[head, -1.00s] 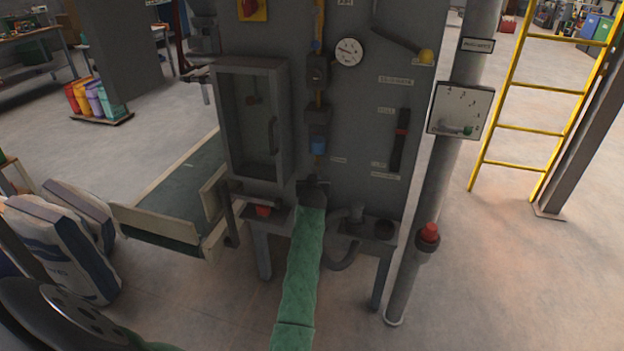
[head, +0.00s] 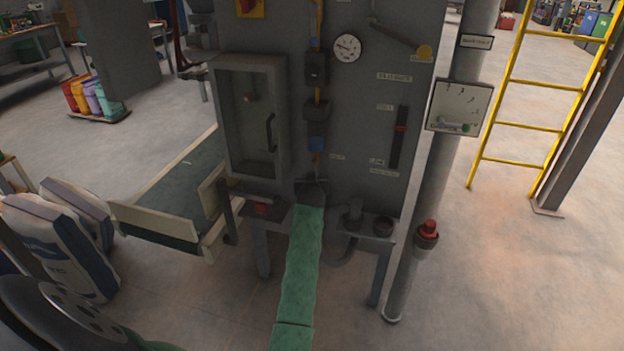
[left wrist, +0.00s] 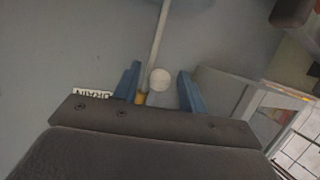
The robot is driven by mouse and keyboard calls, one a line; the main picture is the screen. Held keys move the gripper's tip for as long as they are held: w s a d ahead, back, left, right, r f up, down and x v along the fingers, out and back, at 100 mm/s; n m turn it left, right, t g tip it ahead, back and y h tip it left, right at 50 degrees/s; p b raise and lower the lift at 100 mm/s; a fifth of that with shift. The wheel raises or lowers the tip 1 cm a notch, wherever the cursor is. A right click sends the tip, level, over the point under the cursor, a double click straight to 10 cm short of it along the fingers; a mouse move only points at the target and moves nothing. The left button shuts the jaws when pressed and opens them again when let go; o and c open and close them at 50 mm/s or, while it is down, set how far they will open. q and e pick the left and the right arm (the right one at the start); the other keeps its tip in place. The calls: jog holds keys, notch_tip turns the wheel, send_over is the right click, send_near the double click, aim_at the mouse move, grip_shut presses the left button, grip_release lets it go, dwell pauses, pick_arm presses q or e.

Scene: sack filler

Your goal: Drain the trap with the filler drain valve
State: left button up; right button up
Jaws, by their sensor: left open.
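The drain valve's pale round knob (left wrist: 160,79) shows in the left wrist view, between my left gripper's blue fingers (left wrist: 158,90). The fingers are open, one on each side; contact is not visible. A DRAIN label (left wrist: 92,92) appears upside down beside it, and a yellow-orange piece (left wrist: 141,98) shows by the left finger. In the head view, my left gripper (head: 312,181) is at the end of the green arm, just below the trap's blue bowl (head: 317,143). The valve is too small to make out there. My right gripper is not in view.
The grey filler panel (head: 365,110) carries a gauge (head: 347,48), a yellow-ended lever (head: 424,53) and a glass-fronted cabinet (head: 252,115). A low conveyor (head: 175,195) and sacks (head: 60,240) stand left. A post with a red button (head: 430,228) stands right.

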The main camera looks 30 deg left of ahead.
pick_arm(q)
jog(key=b+v, duration=0.1)
jog(key=v, duration=0.6)
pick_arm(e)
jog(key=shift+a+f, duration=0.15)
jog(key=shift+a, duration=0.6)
pick_arm(q)
jog(key=shift+f, duration=0.1)
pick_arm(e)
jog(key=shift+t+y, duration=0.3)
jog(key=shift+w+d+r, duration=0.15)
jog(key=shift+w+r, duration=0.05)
pick_arm(q)
jog(key=s+d+f+m+g+h, duration=0.3)
jog(key=s+d+f, duration=0.7)
jog(key=s, duration=0.4)
jog(key=s+d+f+m+g+h, duration=0.2)
jog(key=s+d, duration=0.4)
jog(key=s, duration=0.5)
jog(key=s+d+f+m+g+h, duration=0.1)
jog(key=s+d, duration=0.5)
jog(key=s, duration=0.6)
jog(key=s+d+f+m+g+h, duration=0.2)
jog(key=s+d, duration=0.5)
jog(key=s, duration=0.5)
jog(key=f+g, duration=0.1)
jog(key=g, duration=0.1)
jog(key=shift+s+m+g+h, duration=0.2)
jog(key=shift+m+g+h, duration=0.1)
jog(key=shift+g, duration=0.1)
